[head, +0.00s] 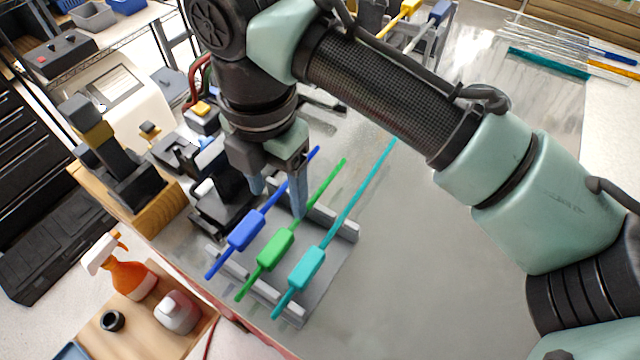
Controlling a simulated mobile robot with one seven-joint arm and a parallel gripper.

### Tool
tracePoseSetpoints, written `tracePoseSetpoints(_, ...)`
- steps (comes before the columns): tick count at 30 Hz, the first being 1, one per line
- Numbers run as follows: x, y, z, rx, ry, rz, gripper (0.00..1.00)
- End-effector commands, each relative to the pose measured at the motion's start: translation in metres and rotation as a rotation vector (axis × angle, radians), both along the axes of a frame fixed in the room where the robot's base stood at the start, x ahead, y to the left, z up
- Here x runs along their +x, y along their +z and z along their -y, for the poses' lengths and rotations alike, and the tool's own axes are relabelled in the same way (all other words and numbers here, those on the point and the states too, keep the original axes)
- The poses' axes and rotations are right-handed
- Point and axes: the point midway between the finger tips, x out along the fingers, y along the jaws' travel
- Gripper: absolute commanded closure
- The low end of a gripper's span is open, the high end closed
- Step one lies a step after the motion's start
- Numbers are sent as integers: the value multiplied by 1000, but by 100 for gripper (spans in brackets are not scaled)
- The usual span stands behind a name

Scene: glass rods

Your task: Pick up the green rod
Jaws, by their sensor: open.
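The green rod (275,250) lies in a grey rack (345,226), between a blue rod (246,231) on its left and a teal rod (306,269) on its right. Each rod has a thicker block along its shaft, and the three lie roughly side by side. My gripper (278,202) is open and points down over the rack's far part. One finger appears close to the green rod's upper shaft, and the other is left of the blue rod. I cannot tell whether the fingers touch any rod. No rod is seen held.
An orange spray bottle (127,268) and a grey-white container (177,312) stand at lower left. Black equipment (222,205) sits close left of the rack. More rods (550,63) lie at the back right. The grey table (430,270) is clear right of the rack.

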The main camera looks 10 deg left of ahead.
Motion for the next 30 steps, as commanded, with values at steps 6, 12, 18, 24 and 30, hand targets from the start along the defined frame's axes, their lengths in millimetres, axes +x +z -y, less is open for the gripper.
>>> tracePoseSetpoints(6,0,-14,0,-1,-1,0,30)
tracePoseSetpoints(12,0,-51,0,-1,-1,-1,30)
tracePoseSetpoints(18,1,-74,-1,2,-1,2,30)
tracePoseSetpoints(24,2,-89,-2,0,-2,0,30)
tracePoseSetpoints(30,5,-119,-5,0,-1,0,30)
